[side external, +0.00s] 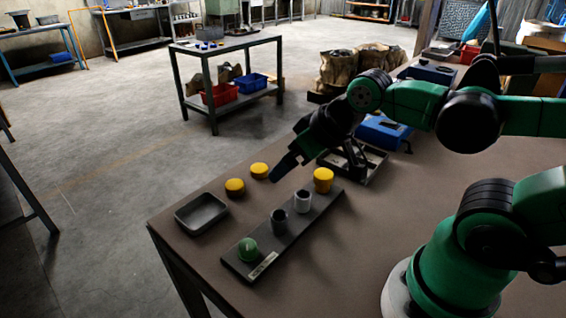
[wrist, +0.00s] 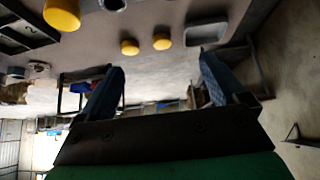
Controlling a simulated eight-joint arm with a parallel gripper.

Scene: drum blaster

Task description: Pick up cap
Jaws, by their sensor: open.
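Two yellow caps lie loose on the brown table: the nearer cap (side external: 235,187) and the farther cap (side external: 259,170). They also show in the wrist view as one cap (wrist: 162,41) and another cap (wrist: 130,47). A third yellow cap (side external: 323,180) sits at the far end of the dark rack (side external: 262,244); it shows large in the wrist view (wrist: 62,14). My gripper (side external: 279,174) is above the table, just right of the farther cap. In the wrist view my gripper (wrist: 161,63) has its blue fingers wide apart, with nothing between them.
The rack also holds a green domed piece (side external: 248,249) and two grey cylinders, one darker (side external: 279,221) and one lighter (side external: 302,201). A shallow grey tray (side external: 181,216) stands near the table's left edge. A blue box (side external: 383,132) and dark frame lie behind the rack.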

